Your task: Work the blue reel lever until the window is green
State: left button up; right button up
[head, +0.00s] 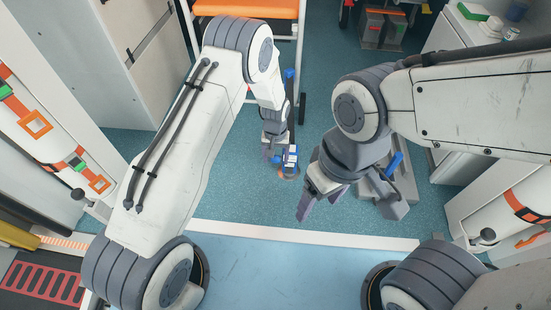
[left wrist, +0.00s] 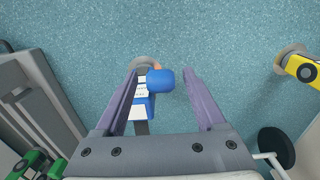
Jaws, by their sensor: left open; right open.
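A blue lever knob (left wrist: 160,82) lies between the open fingers of my left gripper (left wrist: 158,82) in the left wrist view, with clear space toward the right finger. Beside it is a blue and white labelled body (left wrist: 143,104); in the head view this blue and white part (head: 291,156) stands low over the floor at my left gripper (head: 277,158). No green window can be made out. My right gripper (head: 319,200) is open and empty, pointing down, left of a grey block with another blue handle (head: 394,164).
An orange-topped stretcher (head: 247,9) stands at the back. A yellow-ended part (left wrist: 300,69) is at the right of the left wrist view. A white cabinet (head: 95,55) is at the left. Teal floor (head: 235,205) is open in front, bounded by a pale sill (head: 300,235).

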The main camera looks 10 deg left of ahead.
pick_arm(q)
jog(key=shift+c, duration=0.4)
grip_shut()
dwell(1.1)
